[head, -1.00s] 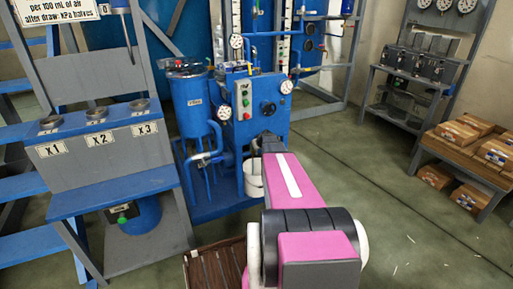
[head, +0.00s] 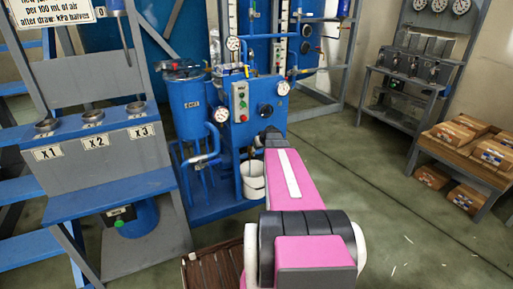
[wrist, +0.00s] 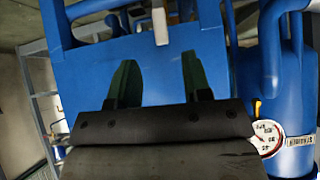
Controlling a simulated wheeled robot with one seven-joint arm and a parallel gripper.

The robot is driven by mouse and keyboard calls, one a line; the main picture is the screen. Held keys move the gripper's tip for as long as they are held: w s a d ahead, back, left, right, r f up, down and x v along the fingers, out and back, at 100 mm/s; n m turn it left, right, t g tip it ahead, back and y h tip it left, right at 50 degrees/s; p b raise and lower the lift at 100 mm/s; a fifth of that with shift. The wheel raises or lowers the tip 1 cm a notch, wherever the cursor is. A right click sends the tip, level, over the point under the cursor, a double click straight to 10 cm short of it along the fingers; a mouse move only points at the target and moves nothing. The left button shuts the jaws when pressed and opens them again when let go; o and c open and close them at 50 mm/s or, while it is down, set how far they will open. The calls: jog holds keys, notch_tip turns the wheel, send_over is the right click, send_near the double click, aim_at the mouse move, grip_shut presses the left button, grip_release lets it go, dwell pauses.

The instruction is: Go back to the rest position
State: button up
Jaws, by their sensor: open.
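My pink arm reaches forward from the bottom of the head view toward the blue distillation unit (head: 240,115). In the wrist view my gripper (wrist: 157,78) shows two dark green fingers, apart and with nothing between them. They stand before the unit's blue panel (wrist: 85,75); I cannot tell whether they touch it. In the head view the gripper's fingertips are hidden behind my arm. The unit's front has a green and red button box (head: 240,101), a dark knob and a round gauge (head: 282,88). A gauge (wrist: 267,138) also shows at the right of the wrist view.
A grey and blue stand (head: 98,150) with cups marked X1, X2 and X3 is at left. A white bucket (head: 252,180) stands by the unit. A wooden slatted item (head: 213,270) is below, left of my arm. Boxes (head: 492,153) are on a right-hand bench. The right floor is mostly clear.

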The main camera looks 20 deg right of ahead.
jog(key=shift+s+r, duration=0.45)
jog(key=shift+s, duration=0.05)
jog(key=s+a+f+g, duration=0.1)
jog(key=s+a+g, duration=0.3)
jog(key=s+a, duration=0.9)
jog(key=s+a+f+g+h, duration=0.1)
jog(key=s+a+g, duration=0.4)
jog(key=s+a, duration=0.8)
jog(key=shift+f+m, duration=0.25)
jog(key=shift+m, duration=0.15)
jog(key=shift+d, duration=0.15)
